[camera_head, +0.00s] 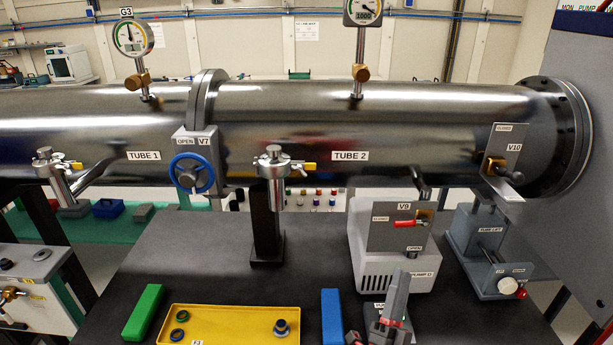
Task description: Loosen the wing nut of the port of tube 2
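Tube 2 (400,120) is the long shiny steel pipe labelled TUBE 2. Its port (273,178) is an upright silver fitting on the near side, left of that label. A small yellow wing nut (309,166) sticks out to the right of the port's top. My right gripper (398,292) is at the bottom of the view, in front of the pump, well below and to the right of the port and touching neither it nor the wing nut. The gap between its fingers cannot be made out. My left gripper is not in view.
A yellow tray (235,318) with rings and a small fitting lies on the dark table (190,255), between a green block (144,312) and a blue block (332,316). Pump (395,272) with valve V9 stands right. Blue handwheel V7 (191,174) sits left of the port.

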